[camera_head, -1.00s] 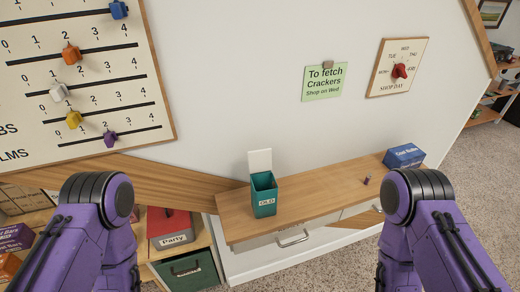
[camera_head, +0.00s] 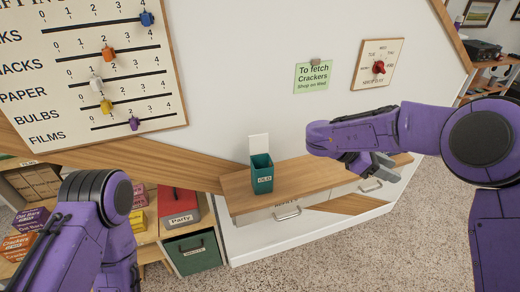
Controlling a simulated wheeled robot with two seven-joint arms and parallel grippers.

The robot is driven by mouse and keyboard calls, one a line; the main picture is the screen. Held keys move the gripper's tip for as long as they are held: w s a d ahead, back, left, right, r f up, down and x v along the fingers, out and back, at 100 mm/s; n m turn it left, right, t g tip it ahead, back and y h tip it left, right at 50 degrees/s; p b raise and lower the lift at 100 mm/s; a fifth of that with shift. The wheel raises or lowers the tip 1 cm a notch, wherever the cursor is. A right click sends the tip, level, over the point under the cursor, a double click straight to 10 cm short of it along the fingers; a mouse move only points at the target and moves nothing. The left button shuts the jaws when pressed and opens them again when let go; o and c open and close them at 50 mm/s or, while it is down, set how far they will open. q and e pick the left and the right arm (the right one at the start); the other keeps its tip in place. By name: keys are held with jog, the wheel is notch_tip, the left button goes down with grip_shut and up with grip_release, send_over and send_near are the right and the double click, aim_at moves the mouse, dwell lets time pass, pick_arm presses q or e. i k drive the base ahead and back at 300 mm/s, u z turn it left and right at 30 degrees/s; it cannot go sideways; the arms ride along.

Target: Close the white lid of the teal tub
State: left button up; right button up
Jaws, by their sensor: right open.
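The teal tub (camera_head: 262,178), labelled "OLD", stands upright on the wooden shelf top near its left end. Its white lid (camera_head: 259,147) stands up at the tub's back edge, against the wall, so the tub is open at the top. My right gripper (camera_head: 376,168) is open over the right part of the shelf, to the right of the tub and apart from it. My purple right forearm partly hides it. My left arm shows at the lower left, but its gripper is out of view.
The shelf top (camera_head: 302,176) is clear between the tub and my right gripper. Below left are a red "Party" box (camera_head: 178,205), a green box (camera_head: 193,252) and several snack boxes. A slider board (camera_head: 100,75) hangs on the wall.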

aim_at(258, 144)
jog(key=u, duration=0.05)
jog(key=k, duration=0.15)
jog(key=u, duration=4.4)
jog(key=k, duration=2.95)
jog(key=z, duration=0.65)
